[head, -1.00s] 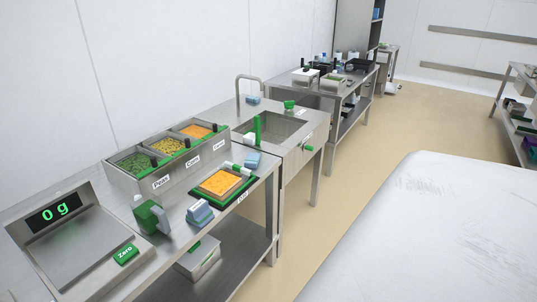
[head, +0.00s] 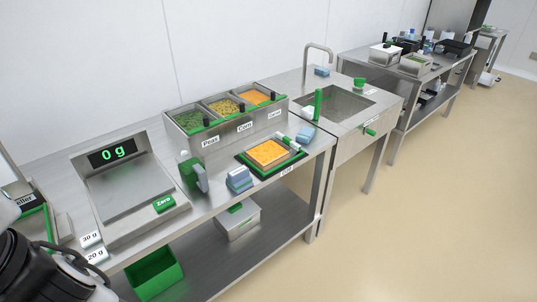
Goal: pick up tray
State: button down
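A shallow tray of orange food (head: 269,167) sits on a dark board with green edges, near the front of the steel counter right of the middle. A pale handled item lies across its right corner; I cannot tell what it is. No empty tray can be made out. A black and white part of my arm fills the lower left corner. My gripper's fingers are not in view, so I cannot see whether they hold anything.
A scale (head: 130,195) reading 0 g stands on the counter. Behind are bins of peas (head: 188,120), corn (head: 224,107) and orange food (head: 256,97). A green bin (head: 155,275) is on the lower shelf. A sink (head: 335,103) is to the right. Floor at right is clear.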

aim_at(266, 153)
jog(key=i+j+z, duration=0.15)
jog(key=i+j, duration=0.7)
jog(key=i, duration=0.2)
